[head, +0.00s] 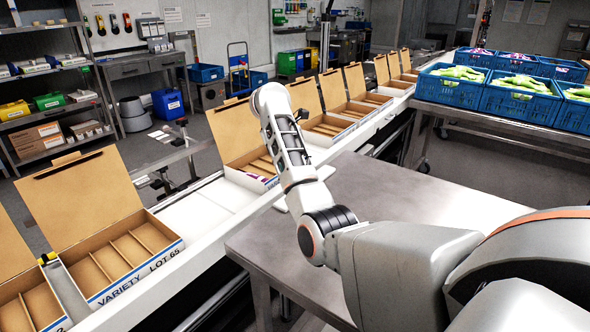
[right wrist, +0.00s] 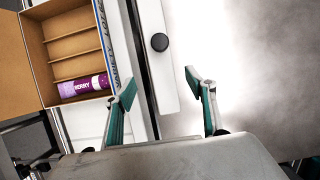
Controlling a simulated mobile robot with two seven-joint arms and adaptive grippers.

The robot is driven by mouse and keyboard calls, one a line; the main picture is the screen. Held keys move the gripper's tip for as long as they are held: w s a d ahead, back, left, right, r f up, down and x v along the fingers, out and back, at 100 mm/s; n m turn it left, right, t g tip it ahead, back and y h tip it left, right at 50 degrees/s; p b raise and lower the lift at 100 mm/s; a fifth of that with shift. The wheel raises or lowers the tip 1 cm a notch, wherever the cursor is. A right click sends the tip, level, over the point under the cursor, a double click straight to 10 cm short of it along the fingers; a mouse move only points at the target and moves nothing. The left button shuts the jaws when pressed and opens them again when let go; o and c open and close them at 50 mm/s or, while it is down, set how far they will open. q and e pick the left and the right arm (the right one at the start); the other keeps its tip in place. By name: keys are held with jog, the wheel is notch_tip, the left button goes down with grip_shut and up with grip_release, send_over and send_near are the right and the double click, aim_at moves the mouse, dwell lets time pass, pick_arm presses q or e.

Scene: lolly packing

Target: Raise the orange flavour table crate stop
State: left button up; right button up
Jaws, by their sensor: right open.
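In the right wrist view my right gripper (right wrist: 160,80) is open, its two green-backed fingers apart with nothing between the tips. Beyond them is a white bar (right wrist: 151,20) with a round black knob (right wrist: 160,42); I cannot tell whether this is the crate stop. To its left is an open carton (right wrist: 38,58) with a purple pack marked BERRY (right wrist: 84,87) in one compartment. In the head view this carton (head: 240,130) stands on the conveyor, and my right arm hides the gripper. No orange flavour label is legible. My left gripper is not in view.
A bare steel table (head: 262,250) lies along the white conveyor (head: 190,212). Several open cartons line the conveyor, one marked VARIETY LOT 65 (head: 85,215). Blue crates (head: 520,100) with green packs stand on a table at the right. Shelves (head: 45,90) are far left.

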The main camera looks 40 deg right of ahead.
jog(key=b+x, duration=0.2)
jog(key=x, duration=0.5)
jog(key=shift+s, duration=0.1)
jog(key=shift+d+f, duration=0.2)
jog(key=shift+f, duration=0.15)
